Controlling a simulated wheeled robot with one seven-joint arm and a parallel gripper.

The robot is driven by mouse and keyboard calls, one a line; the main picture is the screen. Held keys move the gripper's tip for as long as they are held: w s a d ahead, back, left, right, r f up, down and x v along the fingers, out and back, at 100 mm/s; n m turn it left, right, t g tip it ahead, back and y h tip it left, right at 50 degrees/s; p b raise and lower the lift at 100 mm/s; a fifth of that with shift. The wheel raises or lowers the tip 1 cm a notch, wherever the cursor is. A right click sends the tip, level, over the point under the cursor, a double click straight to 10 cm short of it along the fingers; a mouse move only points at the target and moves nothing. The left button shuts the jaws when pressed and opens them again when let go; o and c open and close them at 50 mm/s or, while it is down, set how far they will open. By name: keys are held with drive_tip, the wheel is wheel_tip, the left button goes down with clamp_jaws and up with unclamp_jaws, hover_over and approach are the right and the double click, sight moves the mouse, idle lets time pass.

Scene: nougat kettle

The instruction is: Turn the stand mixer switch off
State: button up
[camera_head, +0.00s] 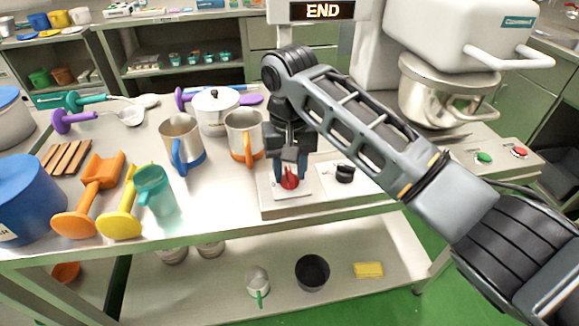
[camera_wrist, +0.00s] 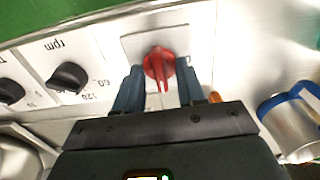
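A red rotary switch (camera_head: 289,181) sits on a light square plate at the left end of the control panel (camera_head: 268,201) on the table's front edge. In the wrist view the red switch (camera_wrist: 160,66) lies between the two fingers of my gripper (camera_wrist: 158,88). The fingers stand apart on either side of it, with visible gaps. In the head view my gripper (camera_head: 289,165) points down over the switch and partly covers it. The stand mixer (camera_head: 445,35) with its steel bowl (camera_head: 430,92) stands at the back right. A display above reads "END".
A black knob (camera_head: 345,173) is right of the red switch; the wrist view shows an rpm dial (camera_wrist: 68,77). An orange-handled steel jug (camera_head: 243,135) stands close left of my gripper. Green (camera_head: 484,158) and red (camera_head: 520,152) buttons are at right.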

drive_tip(key=shift+c, duration=0.3)
clamp_jaws()
drive_tip(key=shift+n+p, duration=0.35)
drive_tip(key=shift+n, duration=0.05)
drive_tip(key=n+p, duration=0.2)
drive_tip(key=shift+r+n, duration=0.1)
drive_tip(key=shift+n, duration=0.3)
drive_tip(key=n+p, duration=0.2)
drive_tip(key=n, duration=0.3)
drive_tip(key=n+p, duration=0.1)
drive_tip(key=n, duration=0.4)
drive_tip(key=shift+n+p, duration=0.3)
drive_tip(key=shift+n, duration=1.9)
